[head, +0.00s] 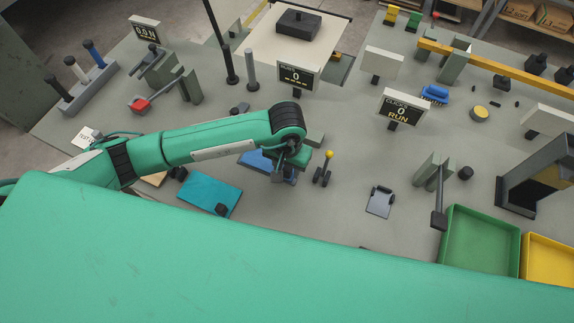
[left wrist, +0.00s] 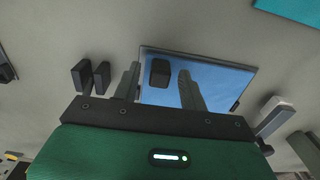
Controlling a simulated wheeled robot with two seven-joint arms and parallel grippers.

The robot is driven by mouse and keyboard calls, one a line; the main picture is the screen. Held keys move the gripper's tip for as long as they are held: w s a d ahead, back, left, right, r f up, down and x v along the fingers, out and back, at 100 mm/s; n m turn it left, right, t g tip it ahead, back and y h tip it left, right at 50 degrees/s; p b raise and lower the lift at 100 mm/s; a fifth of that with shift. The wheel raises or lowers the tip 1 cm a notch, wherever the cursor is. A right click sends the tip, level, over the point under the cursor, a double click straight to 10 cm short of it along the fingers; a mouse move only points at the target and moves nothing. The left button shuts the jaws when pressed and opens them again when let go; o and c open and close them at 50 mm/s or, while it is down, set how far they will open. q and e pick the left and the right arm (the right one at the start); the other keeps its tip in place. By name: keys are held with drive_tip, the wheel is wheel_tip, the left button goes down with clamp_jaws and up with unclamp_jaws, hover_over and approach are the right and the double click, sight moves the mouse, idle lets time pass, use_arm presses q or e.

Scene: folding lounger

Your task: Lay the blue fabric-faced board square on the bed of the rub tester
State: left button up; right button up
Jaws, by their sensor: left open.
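The blue board (head: 253,159) lies on the grey bench in the head view, partly hidden by my left gripper (head: 287,172). In the left wrist view the blue board (left wrist: 215,82) carries a dark block-shaped knob (left wrist: 160,72). My left gripper (left wrist: 160,76) is open, its fingers on either side of the knob in the picture; I see no contact. The rub tester, apparently the machine behind the counter display (head: 298,77), has a pale bed (head: 272,38) at the back. A dark block (head: 299,24) sits over that bed. My right gripper is not in view.
A teal board (head: 207,190) with a dark knob lies left of the blue board. A small yellow-topped stand (head: 327,165) is just right of my gripper. Posts (head: 252,70) stand left of the tester. Green (head: 478,240) and yellow trays are at right.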

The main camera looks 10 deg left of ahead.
use_arm(q)
wheel_tip(320, 180, up, 12)
drive_tip(key=b, duration=0.4)
idle(0.6)
